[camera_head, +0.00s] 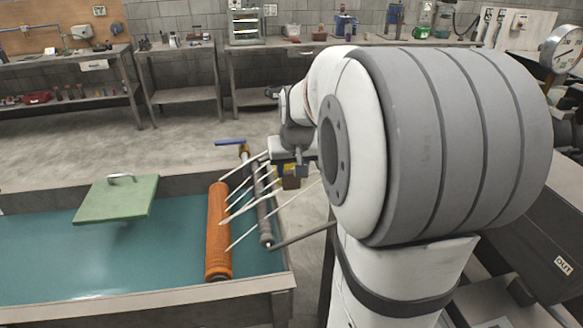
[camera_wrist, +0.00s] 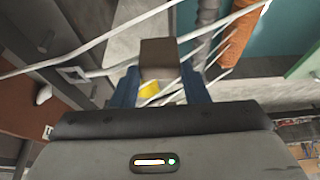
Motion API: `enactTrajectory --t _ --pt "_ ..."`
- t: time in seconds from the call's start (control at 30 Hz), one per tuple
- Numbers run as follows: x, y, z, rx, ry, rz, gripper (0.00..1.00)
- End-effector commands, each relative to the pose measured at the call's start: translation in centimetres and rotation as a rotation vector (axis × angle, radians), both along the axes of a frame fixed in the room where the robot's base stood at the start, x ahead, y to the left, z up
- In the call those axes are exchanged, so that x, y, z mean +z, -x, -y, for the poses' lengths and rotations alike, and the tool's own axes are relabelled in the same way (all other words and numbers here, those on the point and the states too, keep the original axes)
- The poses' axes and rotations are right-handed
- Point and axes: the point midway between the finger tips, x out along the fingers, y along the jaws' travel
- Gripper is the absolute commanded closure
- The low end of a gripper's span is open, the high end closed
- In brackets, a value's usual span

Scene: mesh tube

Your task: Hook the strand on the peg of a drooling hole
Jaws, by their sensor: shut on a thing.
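An orange mesh tube (camera_head: 217,232) stands tilted over the teal-floored trough in the head view, and its lower part shows in the wrist view (camera_wrist: 240,35). Several white strands (camera_head: 245,208) run from its right side across a grey pipe (camera_head: 263,205). My gripper (camera_head: 290,172) is beyond the pipe, to its right. In the wrist view its blue fingers (camera_wrist: 160,88) are shut on a small brown block (camera_wrist: 160,58). A long white strand (camera_wrist: 100,73) passes at the block; whether it is fixed to it I cannot tell. No peg or hole can be made out clearly.
A green lid (camera_head: 117,198) with a handle lies at the trough's left. The trough's rim (camera_head: 150,305) runs along the front. A blue-handled valve (camera_head: 230,142) tops the pipe. My arm covers much of the right side. Workbenches (camera_head: 185,95) stand at the back wall.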

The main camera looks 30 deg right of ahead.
Motion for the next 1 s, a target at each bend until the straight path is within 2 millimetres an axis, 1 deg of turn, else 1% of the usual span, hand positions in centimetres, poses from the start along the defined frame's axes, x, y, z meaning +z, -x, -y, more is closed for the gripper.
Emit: enactTrajectory --t 0.73,0.77,1.0 --pt "-0.97 -0.01 -0.09 0.001 0.0 0.0 0.97" --pt "-0.92 -0.01 -0.11 0.001 0.0 0.0 0.58" --pt "-0.89 -0.01 -0.12 0.001 0.0 0.0 0.38"
